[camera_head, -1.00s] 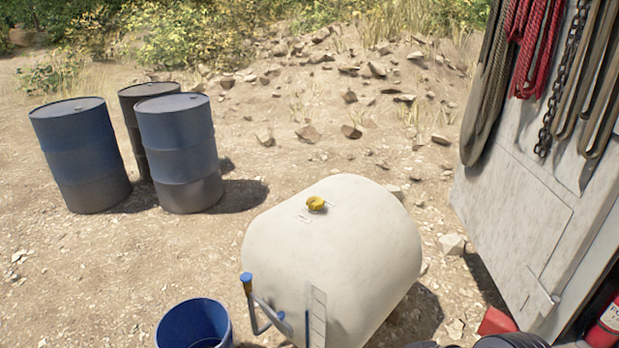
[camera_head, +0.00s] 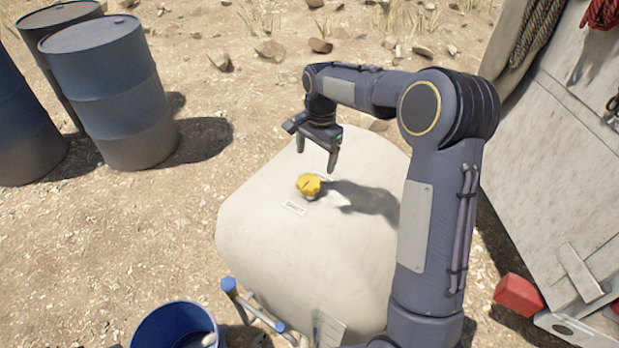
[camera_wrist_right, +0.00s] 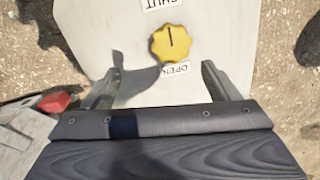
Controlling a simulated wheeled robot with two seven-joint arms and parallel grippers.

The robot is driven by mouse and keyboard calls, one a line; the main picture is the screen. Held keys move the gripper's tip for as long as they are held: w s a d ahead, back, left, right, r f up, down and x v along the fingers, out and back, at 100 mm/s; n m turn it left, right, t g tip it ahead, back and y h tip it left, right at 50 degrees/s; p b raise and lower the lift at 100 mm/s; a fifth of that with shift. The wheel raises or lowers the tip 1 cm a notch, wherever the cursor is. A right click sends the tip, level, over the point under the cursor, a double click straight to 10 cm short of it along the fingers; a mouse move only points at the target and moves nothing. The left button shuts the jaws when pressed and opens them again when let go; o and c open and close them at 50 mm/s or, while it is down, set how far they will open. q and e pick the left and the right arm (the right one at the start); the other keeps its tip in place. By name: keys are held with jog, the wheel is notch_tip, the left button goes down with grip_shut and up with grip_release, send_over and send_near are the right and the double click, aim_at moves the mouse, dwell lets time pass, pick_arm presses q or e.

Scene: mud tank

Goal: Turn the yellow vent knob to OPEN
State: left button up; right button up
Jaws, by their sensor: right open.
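The yellow vent knob (camera_head: 309,186) sits on top of the pale tank (camera_head: 262,235). In the right wrist view the knob (camera_wrist_right: 171,44) has a dark line on its face, running toward the SHUT label (camera_wrist_right: 163,4). The OPEN label (camera_wrist_right: 175,69) is on the opposite side, nearer my gripper. Both labels appear upside down there. My right gripper (camera_head: 316,157) is open and empty, above and just behind the knob in the head view, its fingers pointing down and not touching it. My left gripper is out of view.
Blue drums (camera_head: 112,92) stand at the left. A pale panel with hanging ropes (camera_head: 560,190) and a red object (camera_head: 518,294) are at the right. Rocks lie behind.

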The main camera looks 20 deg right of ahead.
aim_at(310, 181)
jog(key=shift+m+g+h, duration=0.3)
jog(key=shift+m, duration=0.4)
jog(key=w+f, duration=0.1)
jog(key=f, duration=0.1)
jog(key=w+f, duration=0.2)
jog(key=shift+a, duration=0.1)
notch_tip(310, 181, down, 8)
jog(key=shift+r, duration=0.25)
jog(key=c, duration=1)
jog(key=shift+o, duration=0.2)
